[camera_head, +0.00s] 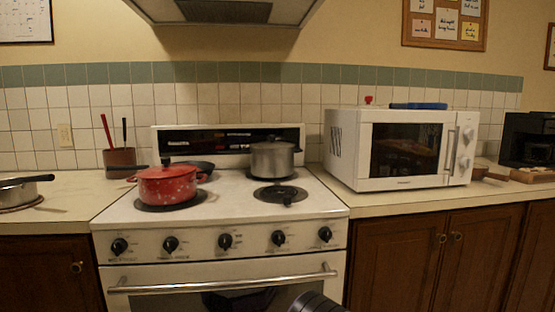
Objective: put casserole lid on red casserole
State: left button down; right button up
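The red casserole (168,189) with pale specks stands on the front left burner of the white stove. A red lid (181,171) with a dark knob seems to lie on top of it; the rim is too small to tell how it sits. Neither of my grippers shows clearly. A dark ribbed part, likely mine, shows at the bottom edge right of centre, and no fingertips can be made out on it.
A grey metal pot (272,160) stands on the back right burner. The front right burner (279,193) has a small dark piece at its edge. A white microwave (345,151) stands right; a utensil crock (119,159) stands left.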

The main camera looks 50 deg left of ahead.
aim_at(165, 171)
jog(key=z, duration=0.65)
jog(key=i, duration=1.25)
jog(key=u, duration=2.9)
